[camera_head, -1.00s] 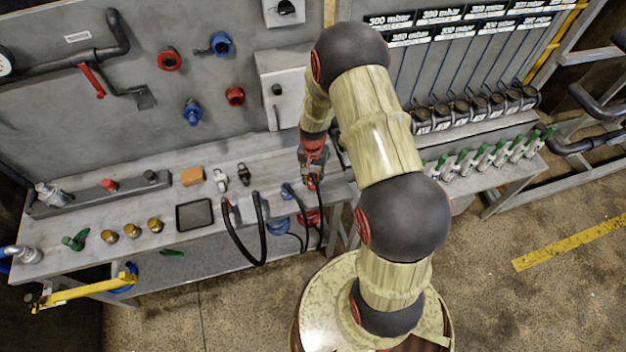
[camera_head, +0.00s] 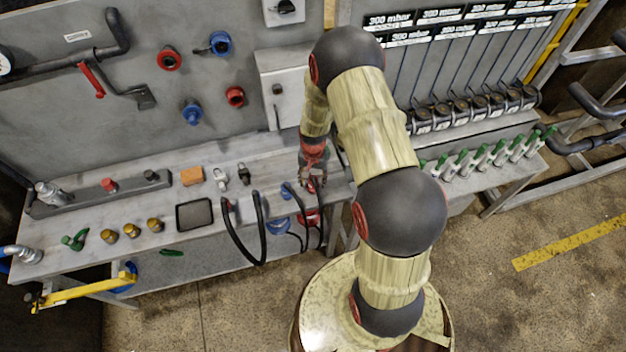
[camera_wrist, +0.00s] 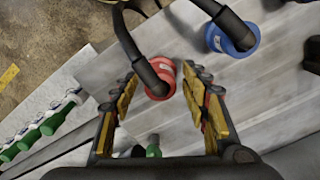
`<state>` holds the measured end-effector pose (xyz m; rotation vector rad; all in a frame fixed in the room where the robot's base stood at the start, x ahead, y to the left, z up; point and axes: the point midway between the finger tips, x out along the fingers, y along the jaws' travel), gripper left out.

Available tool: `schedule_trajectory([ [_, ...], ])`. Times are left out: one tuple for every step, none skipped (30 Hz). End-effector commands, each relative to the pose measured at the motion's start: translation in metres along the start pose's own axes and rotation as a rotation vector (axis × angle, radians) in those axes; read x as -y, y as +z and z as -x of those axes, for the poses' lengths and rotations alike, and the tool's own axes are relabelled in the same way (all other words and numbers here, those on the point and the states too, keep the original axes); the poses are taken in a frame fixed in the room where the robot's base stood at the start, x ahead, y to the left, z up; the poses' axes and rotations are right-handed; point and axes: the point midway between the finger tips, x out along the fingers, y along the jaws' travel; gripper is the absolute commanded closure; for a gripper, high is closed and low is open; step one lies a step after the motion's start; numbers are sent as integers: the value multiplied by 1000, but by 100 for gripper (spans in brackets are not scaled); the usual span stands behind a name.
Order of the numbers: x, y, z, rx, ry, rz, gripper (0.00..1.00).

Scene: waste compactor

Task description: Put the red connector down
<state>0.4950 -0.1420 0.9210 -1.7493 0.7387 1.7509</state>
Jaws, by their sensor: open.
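The red connector (camera_wrist: 160,78), with a black hose running into it, is on or just over the grey bench top (camera_wrist: 160,128) in the wrist view. It lies between the tips of my open gripper (camera_wrist: 162,84), with gaps on both sides. In the head view my gripper (camera_head: 313,170) is above the right part of the bench. The connector there is small and mostly hidden by the fingers. I cannot tell from these views whether its base rests fully flat.
A blue connector (camera_wrist: 234,36) with its own hose stands close beside the red one. Black hoses (camera_head: 262,230) hang over the bench's front edge. A dark square tray (camera_head: 194,214) and an orange block (camera_head: 192,176) lie to the left. A panel with valves rises behind.

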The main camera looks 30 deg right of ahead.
Motion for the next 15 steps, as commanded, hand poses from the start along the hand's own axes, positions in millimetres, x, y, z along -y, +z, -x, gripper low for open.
schedule_trajectory([
  [0,0,0,0,0,0,54],
  [0,0,0,0,0,0,54],
  [0,0,1,0,0,0,54],
  [0,0,2,0,0,0,54],
  [0,0,3,0,0,0,54],
  [0,-1,6,-1,-1,0,54],
  [0,-1,8,-2,-1,0,54],
  [1,-1,12,-2,-1,0,54],
  [1,-2,19,-3,-2,0,54],
  [1,-2,24,-4,-2,0,54],
  [1,-1,29,-4,-2,0,54],
  [0,-1,38,-3,-2,0,54],
  [1,-1,44,-4,-2,0,54],
  [1,-2,51,-5,-3,0,54],
  [1,-2,59,-4,-2,0,54],
])
